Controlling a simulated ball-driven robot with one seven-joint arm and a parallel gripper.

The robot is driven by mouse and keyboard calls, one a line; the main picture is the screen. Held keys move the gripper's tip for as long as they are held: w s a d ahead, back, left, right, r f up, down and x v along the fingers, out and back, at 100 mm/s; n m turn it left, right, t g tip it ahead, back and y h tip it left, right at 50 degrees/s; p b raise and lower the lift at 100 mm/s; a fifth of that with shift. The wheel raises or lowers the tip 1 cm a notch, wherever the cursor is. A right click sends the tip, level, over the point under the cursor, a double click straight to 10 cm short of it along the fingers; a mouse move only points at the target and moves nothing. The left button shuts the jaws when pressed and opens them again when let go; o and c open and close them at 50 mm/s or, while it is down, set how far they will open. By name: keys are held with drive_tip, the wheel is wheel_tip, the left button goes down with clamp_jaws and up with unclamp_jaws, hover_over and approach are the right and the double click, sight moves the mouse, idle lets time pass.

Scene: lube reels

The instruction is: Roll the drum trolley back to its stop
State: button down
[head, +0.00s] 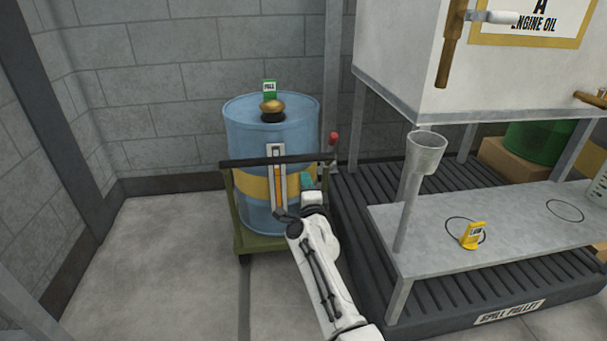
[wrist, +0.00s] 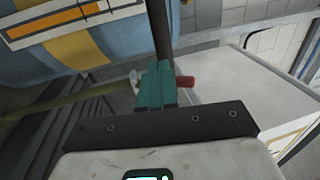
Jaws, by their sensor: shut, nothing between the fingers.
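The drum trolley (head: 228,185) is an olive frame with a dark push bar (head: 250,161) across its front. It carries a blue drum (head: 245,130) with a yellow band, near the back wall in the head view. My gripper (head: 307,180) has teal fingers and is at the right part of the push bar, in front of the drum. In the wrist view the shut fingers (wrist: 155,82) point at the dark bar (wrist: 160,35), with nothing between them. I cannot tell whether they touch it. I cannot make out the stop.
A red knob (head: 333,138) stands right of the bar. A black spill pallet (head: 350,240) and a steel bench (head: 430,220) with a funnel-like cup (head: 426,152) and a yellow tag (head: 473,235) crowd the right. Bare floor (head: 160,260) lies left of the trolley.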

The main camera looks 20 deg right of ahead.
drive_tip(key=s+a+f+n+g+y+p, duration=0.1)
drive_tip(key=s+a+f+n+g+y, duration=0.15)
drive_tip(key=s+f+n, duration=0.55)
drive_tip(key=s+a+f+n+g+y+p, duration=0.1)
drive_tip(key=s+a+n+g+y+p, duration=0.2)
drive_tip(key=s, duration=0.9)
drive_tip(key=s+a+f+n+g+y, duration=0.1)
drive_tip(key=s+f+n+g+y, duration=0.35)
drive_tip(key=s, duration=0.55)
drive_tip(key=s+d+n+g+h, duration=0.1)
drive_tip(key=s+n+g+h, duration=0.15)
drive_tip(key=s, duration=0.65)
drive_tip(key=s+d+r+n+g+h, duration=0.1)
drive_tip(key=s+d+g, duration=0.15)
drive_tip(key=s, duration=0.65)
drive_tip(key=s+d+n+g+h, duration=0.15)
drive_tip(key=s+g, duration=0.25)
drive_tip(key=s, duration=0.6)
wheel_tip(320, 180, up, 30)
drive_tip(key=w+p, duration=0.1)
drive_tip(key=p, duration=2.9)
drive_tip(key=shift+a, duration=0.35)
drive_tip(key=shift+w+f, duration=0.1)
